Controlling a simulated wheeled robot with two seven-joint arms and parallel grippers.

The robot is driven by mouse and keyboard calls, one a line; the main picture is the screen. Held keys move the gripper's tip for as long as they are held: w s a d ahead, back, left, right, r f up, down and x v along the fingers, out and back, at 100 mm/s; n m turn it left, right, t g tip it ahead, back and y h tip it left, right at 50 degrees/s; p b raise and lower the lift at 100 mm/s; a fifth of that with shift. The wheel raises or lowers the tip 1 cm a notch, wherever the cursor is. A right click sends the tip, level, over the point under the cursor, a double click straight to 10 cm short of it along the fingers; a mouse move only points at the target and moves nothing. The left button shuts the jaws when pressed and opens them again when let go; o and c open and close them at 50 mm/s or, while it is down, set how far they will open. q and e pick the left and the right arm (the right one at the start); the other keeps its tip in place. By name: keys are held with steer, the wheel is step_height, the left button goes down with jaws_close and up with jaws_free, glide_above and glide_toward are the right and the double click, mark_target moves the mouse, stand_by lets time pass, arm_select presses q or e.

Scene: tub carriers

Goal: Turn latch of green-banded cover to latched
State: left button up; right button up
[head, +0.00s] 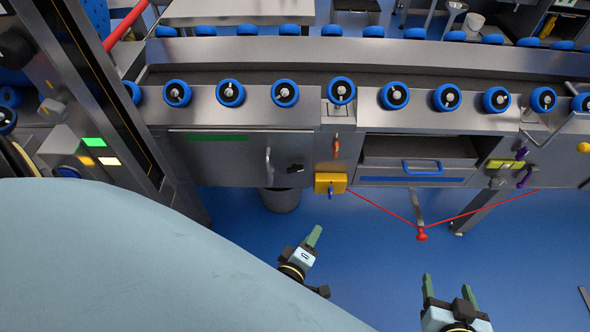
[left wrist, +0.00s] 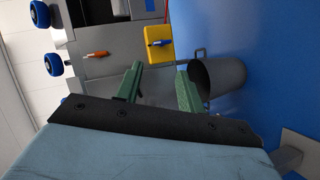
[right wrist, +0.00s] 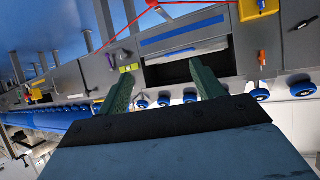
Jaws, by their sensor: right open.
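The green-banded cover (head: 225,160) is a grey metal panel at centre left of the head view, with a green strip along its top. A pale upright handle (head: 268,165) is on its right part. A small black latch (head: 295,168) lies right of that handle; it points roughly sideways, and whether it is latched I cannot tell. The latch (right wrist: 300,25) also shows in the right wrist view. My left gripper (head: 314,236) is below and apart from the cover; its fingers (left wrist: 160,85) are spread and empty. My right gripper (head: 449,287) is open and empty, lower right.
A yellow box (head: 331,183) and orange lever (head: 336,147) are right of the cover. A red cord (head: 385,208) hangs from the box across to the right. A blue-handled drawer (head: 422,170) is further right. A grey bin (head: 282,199) stands below. Blue floor between is open.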

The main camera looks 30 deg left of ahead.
arm_select(q)
steer(key=w+a+n+t+y+b, duration=0.1)
steer(key=w+a+n+y+b, duration=0.15)
steer(key=n+b, duration=0.25)
steer(key=n+y+b, duration=0.6)
steer(key=n, duration=0.2)
glide_toward(295, 172)
steer(key=x, duration=0.4)
steer(key=shift+g+h, duration=0.25)
steer(key=shift+g, duration=0.05)
steer(key=b+x, duration=0.1)
steer(key=x, duration=0.4)
steer(key=shift+w+a+r, duration=0.15)
steer(key=shift+r, duration=0.05)
arm_select(e)
step_height(295, 172, up, 22)
steer(key=s+a+t+y, duration=0.1)
steer(key=s+t+y, duration=0.2)
steer(key=t, duration=0.8)
steer(key=shift+a+r+t+y, duration=0.15)
steer(key=shift+r+t+y, duration=0.05)
steer(key=shift+t+y, duration=0.2)
